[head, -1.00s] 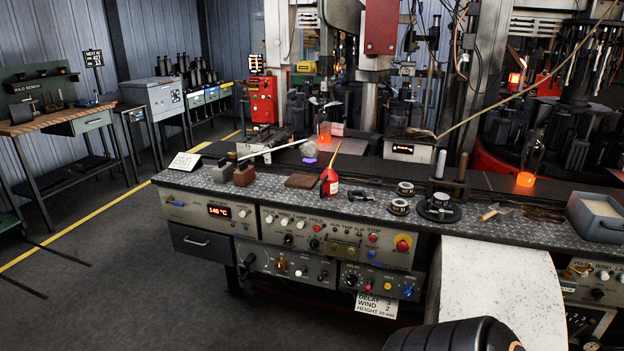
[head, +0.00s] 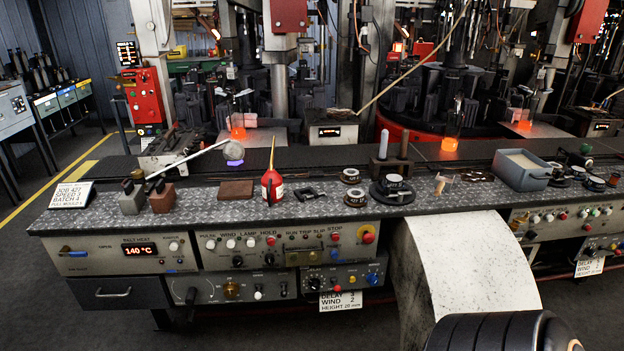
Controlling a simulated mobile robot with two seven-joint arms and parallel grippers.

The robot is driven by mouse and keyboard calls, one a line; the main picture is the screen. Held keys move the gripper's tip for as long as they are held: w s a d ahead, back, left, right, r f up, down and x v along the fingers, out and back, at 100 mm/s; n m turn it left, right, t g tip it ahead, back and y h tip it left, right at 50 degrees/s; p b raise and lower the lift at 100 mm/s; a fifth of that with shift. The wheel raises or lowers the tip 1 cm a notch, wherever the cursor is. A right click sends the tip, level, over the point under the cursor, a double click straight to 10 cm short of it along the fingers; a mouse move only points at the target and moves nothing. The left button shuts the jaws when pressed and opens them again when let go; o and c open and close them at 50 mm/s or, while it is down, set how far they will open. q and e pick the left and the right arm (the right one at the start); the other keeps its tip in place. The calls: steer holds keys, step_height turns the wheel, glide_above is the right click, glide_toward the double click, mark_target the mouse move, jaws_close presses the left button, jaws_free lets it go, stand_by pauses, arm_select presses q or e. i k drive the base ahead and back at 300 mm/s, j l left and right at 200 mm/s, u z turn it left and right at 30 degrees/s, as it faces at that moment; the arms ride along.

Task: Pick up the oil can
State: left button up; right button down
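A brown flat block (head: 236,189) lies left of the can, and a small dark metal piece (head: 310,194) lies right of it. Round dark pieces (head: 392,189) stand farther right. Glowing glass (head: 451,136) stands behind.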

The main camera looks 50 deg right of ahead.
mark_target(272, 182)
steer(key=i+z, duration=0.2)
steer(key=z, duration=0.25)
steer(key=i+z, duration=0.15)
steer(key=z, duration=0.35)
steer(key=i+z, duration=0.2)
steer(key=z, duration=0.25)
